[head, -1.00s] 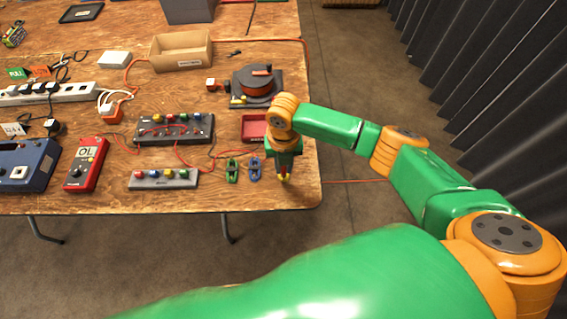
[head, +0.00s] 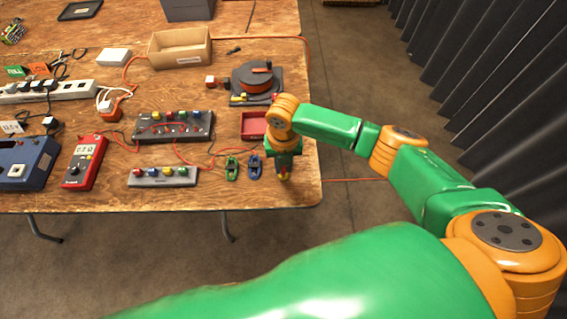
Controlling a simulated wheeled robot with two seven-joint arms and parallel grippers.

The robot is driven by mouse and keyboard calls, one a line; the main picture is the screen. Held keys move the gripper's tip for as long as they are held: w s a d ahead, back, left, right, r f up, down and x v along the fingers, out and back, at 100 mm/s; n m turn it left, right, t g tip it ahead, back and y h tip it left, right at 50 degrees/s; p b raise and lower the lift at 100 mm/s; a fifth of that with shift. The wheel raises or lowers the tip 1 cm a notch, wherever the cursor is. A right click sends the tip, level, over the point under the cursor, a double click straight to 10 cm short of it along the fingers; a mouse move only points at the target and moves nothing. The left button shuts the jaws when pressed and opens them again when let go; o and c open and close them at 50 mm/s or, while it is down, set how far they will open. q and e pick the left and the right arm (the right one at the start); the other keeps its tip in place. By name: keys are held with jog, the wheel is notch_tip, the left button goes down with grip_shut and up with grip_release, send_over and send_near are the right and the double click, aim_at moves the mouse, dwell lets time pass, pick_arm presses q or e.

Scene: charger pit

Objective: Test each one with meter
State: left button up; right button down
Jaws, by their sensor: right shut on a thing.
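The red meter (head: 84,162) lies at the left of the table's front edge, and its screen shows a low number that is hard to read. My right gripper (head: 283,173) points down near the front right corner of the table, shut on a small yellow and reddish piece (head: 283,178), mostly hidden by the fingers. A grey block (head: 162,182) with several coloured pieces on top stands near the front edge. A green clip-like piece (head: 232,170) and a blue one (head: 255,168) lie just left of the gripper. My left gripper is out of view.
A black board (head: 174,137) with coloured parts and red leads lies behind the grey block. A red tray (head: 252,127), a cable reel (head: 257,80) and a cardboard box (head: 180,48) stand further back. A blue device (head: 25,165) is at far left.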

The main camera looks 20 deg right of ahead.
dwell(0.7)
jog(key=shift+f, duration=0.35)
dwell(0.4)
jog(key=c, duration=0.7)
grip_release()
jog(key=o, duration=0.3)
jog(key=shift+r, duration=0.15)
